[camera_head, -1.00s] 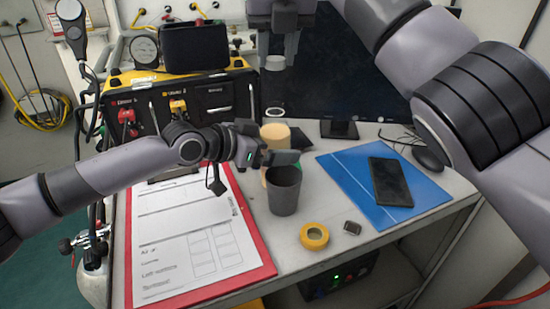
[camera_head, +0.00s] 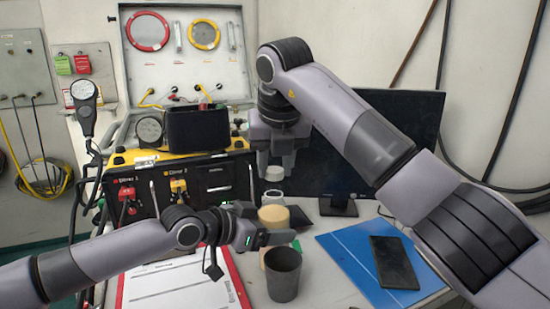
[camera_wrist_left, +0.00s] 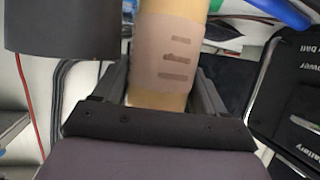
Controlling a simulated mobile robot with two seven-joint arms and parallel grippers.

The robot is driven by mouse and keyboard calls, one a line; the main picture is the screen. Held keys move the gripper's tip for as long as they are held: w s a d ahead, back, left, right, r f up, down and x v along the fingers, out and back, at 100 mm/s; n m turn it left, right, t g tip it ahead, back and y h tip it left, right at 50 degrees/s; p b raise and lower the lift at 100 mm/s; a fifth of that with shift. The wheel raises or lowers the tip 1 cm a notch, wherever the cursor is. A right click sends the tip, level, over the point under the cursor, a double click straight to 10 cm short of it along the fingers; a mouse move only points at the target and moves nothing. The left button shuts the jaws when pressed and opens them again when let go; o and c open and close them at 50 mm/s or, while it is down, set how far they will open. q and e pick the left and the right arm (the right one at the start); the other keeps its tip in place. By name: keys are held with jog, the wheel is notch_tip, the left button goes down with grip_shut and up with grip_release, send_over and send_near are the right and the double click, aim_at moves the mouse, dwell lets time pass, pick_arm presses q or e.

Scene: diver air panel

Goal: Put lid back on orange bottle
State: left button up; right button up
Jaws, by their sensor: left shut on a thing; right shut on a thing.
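The orange bottle (camera_head: 273,214) stands behind my left gripper (camera_head: 265,238), pale-topped in the head view. In the left wrist view, the bottle (camera_wrist_left: 178,55) has a beige label with dark bars and sits between the fingers. My left gripper is shut on it. My right gripper (camera_head: 273,158) points down above and behind the bottle in the picture. It is shut on a small pale piece (camera_head: 273,174), probably the lid, largely hidden by the fingers. The piece appears apart from the bottle top.
A dark grey cup (camera_head: 284,275) stands just in front of the bottle. A phone (camera_head: 394,262) lies on a blue folder (camera_head: 345,258) at right. A clipboard (camera_head: 236,283), yellow-black panel (camera_head: 185,185) and monitor (camera_head: 340,160) crowd the bench.

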jog(key=shift+f, duration=0.1)
dwell(0.3)
jog(key=shift+f, duration=0.8)
jog(key=shift+f, duration=0.55)
pick_arm(q)
grip_shut()
pick_arm(e)
jog(key=m+h, duration=0.1)
jog(key=m, duration=0.3)
jog(key=shift+a+h, duration=0.35)
jog(key=shift+h, duration=0.05)
jog(key=shift+m+h, duration=0.4)
jog(key=shift+m, duration=0.9)
jog(key=o, duration=1.6)
jog(key=shift+c, duration=0.2)
